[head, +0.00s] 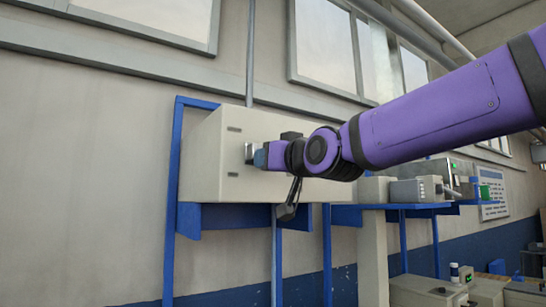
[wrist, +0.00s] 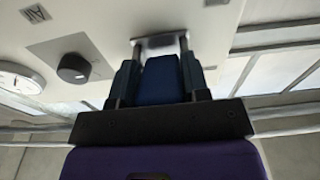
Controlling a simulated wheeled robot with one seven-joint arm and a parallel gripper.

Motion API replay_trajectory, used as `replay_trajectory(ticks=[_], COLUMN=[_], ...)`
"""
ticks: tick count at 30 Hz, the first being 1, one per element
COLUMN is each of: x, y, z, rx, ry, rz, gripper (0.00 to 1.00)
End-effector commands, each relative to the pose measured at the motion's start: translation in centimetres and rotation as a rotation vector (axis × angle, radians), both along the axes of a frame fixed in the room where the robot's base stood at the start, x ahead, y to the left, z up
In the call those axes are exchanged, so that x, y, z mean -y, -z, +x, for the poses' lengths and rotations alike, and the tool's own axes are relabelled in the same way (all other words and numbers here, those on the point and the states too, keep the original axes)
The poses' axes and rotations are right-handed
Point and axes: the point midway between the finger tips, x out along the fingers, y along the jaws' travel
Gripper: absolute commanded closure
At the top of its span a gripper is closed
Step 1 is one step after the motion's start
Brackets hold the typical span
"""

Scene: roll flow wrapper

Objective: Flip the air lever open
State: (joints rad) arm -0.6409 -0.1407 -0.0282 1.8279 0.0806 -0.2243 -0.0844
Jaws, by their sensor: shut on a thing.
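My gripper (wrist: 160,48) reaches the front face of a cream box (head: 212,155) on the wall. In the wrist view its two fingers stand on either side of a grey metal piece (wrist: 160,42) on that face, and it is shut on this piece. The piece also shows in the head view (head: 249,153) as a small bright plate at the gripper's tip. I cannot tell for sure that it is the air lever, nor how far it is turned. The gripper hides part of it. A blue block (wrist: 161,80) lies between the fingers.
A black round knob (wrist: 74,67), a round white gauge (wrist: 18,79) and a small label (wrist: 36,13) sit on the face to the left in the wrist view. Blue frame posts (head: 172,200) hold the box. Grey equipment (head: 408,191) stands on a shelf at right.

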Motion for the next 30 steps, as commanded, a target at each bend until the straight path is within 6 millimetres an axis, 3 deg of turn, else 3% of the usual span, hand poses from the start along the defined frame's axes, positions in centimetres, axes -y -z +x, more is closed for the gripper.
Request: replay_trajectory(ticks=[13, 28, 29, 30], x=[-0.19, -0.19, -0.19, -0.20], y=[0.64, 0.67, 0.67, 0.67], z=[0.32, 0.36, 0.36, 0.35], rx=[0.119, 0.133, 0.133, 0.133], ry=[0.000, 0.001, 0.001, 0.001], rz=[0.081, 0.090, 0.090, 0.090], gripper=[1.00, 1.00, 0.55, 0.46])
